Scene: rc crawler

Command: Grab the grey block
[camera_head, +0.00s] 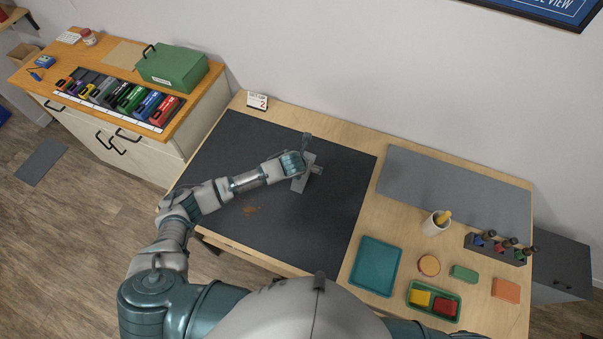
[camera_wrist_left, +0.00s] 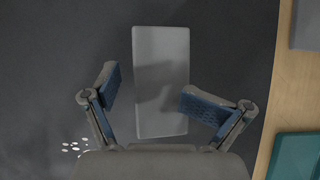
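The grey block (camera_wrist_left: 160,45) is a plain rectangular piece lying on the dark mat. In the left wrist view it runs lengthwise up the picture, between and beyond my fingers. My left gripper (camera_wrist_left: 150,90) is open over it, one finger to the left of the block and the other overlapping its right edge in the picture. Contact cannot be told. In the head view the block (camera_head: 299,185) is partly hidden by my left gripper (camera_head: 306,167). My right gripper is not in view.
The dark mat (camera_head: 230,150) is mostly clear, with a small brown mark and white specks. To the right are a teal tray (camera_head: 376,266), a green tray (camera_head: 434,301) with yellow and red blocks, a cup (camera_head: 435,223) and a grey panel (camera_head: 450,185). A sign (camera_head: 257,101) stands behind.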

